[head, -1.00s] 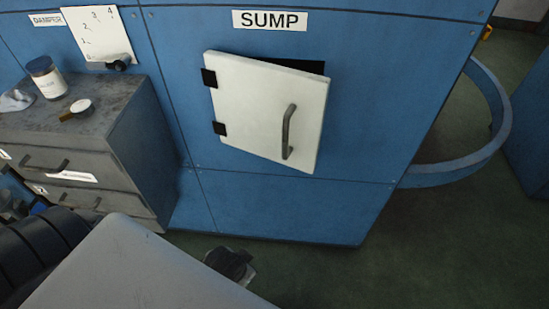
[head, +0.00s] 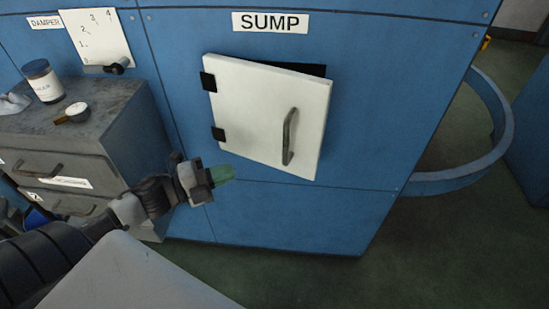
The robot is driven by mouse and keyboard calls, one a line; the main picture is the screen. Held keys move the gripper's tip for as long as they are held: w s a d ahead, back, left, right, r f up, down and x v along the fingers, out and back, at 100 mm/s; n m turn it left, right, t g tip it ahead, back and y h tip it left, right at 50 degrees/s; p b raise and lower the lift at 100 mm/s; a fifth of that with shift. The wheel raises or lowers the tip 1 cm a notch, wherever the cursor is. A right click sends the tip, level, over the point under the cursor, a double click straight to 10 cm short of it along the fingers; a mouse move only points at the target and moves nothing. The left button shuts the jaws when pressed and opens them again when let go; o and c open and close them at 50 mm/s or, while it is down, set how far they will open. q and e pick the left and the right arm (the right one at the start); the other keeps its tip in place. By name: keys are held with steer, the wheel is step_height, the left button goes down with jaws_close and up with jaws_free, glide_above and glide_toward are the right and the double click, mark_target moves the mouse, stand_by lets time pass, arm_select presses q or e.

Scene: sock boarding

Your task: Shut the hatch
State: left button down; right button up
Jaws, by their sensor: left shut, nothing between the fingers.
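The hatch (head: 255,110) is a white door with a grey bar handle (head: 290,136) on its right side and black hinges on its left. It stands slightly ajar, with a dark gap showing along its top right, in the blue panel under the SUMP label (head: 270,22). My left gripper (head: 222,175) is shut and empty, with greenish fingertips. In the picture it is just below the hatch's lower left corner and points right. It appears apart from the door. My right gripper is not in view.
A grey drawer cabinet (head: 95,130) stands at the left, with a white jar (head: 43,85), a small round brush-like item (head: 76,111) and a pale cloth (head: 12,104) on top. A blue curved rail (head: 470,178) sticks out at the right. The floor at lower right is clear.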

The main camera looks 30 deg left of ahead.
mark_target(291, 151)
arm_select(q)
steer(key=w+d+m+g+h+p, duration=0.2)
steer(key=w+d+m, duration=0.1)
steer(key=w+d, duration=0.5)
steer(key=shift+w+r+m+g+h, duration=0.25)
steer(key=shift+w+m+g+h, duration=0.05)
steer(key=shift+w+m+g, duration=0.1)
stand_by(0.4)
steer(key=w+n+t+y+p, duration=0.1)
steer(key=w, duration=0.1)
steer(key=w+n+t+y, duration=0.1)
steer(key=w, duration=0.1)
steer(key=w+d+n+t+y+p, duration=0.1)
steer(key=w+y, duration=0.1)
steer(key=w, duration=0.1)
steer(key=shift+r+n+t+p, duration=0.1)
steer(key=shift+n+t+p, duration=0.2)
steer(key=shift+p, duration=0.05)
steer(key=shift+w, duration=0.1)
steer(key=shift+a, duration=0.1)
